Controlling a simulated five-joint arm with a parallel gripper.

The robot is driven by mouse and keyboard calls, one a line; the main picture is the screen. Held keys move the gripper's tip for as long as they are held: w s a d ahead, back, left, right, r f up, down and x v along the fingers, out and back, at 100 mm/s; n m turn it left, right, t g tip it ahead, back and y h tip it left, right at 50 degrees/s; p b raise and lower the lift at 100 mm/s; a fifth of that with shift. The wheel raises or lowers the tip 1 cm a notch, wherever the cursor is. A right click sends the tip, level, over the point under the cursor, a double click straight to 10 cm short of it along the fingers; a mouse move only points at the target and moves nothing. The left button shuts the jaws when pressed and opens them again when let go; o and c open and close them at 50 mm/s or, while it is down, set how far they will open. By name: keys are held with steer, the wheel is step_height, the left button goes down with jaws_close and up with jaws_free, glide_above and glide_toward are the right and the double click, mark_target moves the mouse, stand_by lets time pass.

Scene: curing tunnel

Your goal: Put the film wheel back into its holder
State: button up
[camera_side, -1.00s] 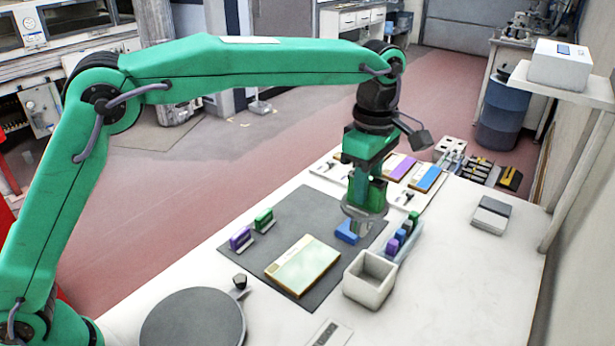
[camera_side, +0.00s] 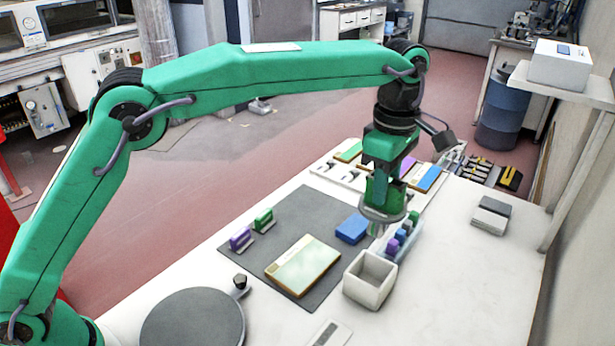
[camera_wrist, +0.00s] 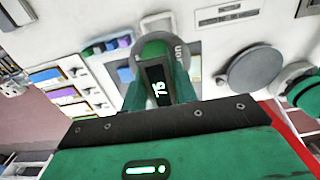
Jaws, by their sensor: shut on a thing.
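A grey disc marked with partly hidden lettering, which looks like the film wheel (camera_wrist: 187,60), is in my gripper (camera_wrist: 157,76) in the wrist view. A dark label reading "75" shows between the fingers. In the side view my gripper (camera_side: 379,226) points down, with the grey wheel (camera_side: 372,214) at its fingers, above the work beside a narrow rack (camera_side: 409,243) with purple, blue and green pieces. Which thing is the wheel's holder I cannot tell. The fingers hide much of the wheel.
A white open box (camera_side: 370,291) stands just in front of the gripper. A blue block (camera_side: 352,228) and a pale panel (camera_side: 303,265) lie on the dark mat (camera_side: 300,213). Purple (camera_side: 240,238) and green (camera_side: 263,219) pieces stand at its left.

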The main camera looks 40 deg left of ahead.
steer(key=shift+f, duration=1.85)
step_height(320, 180, down, 12)
stand_by(5.5)
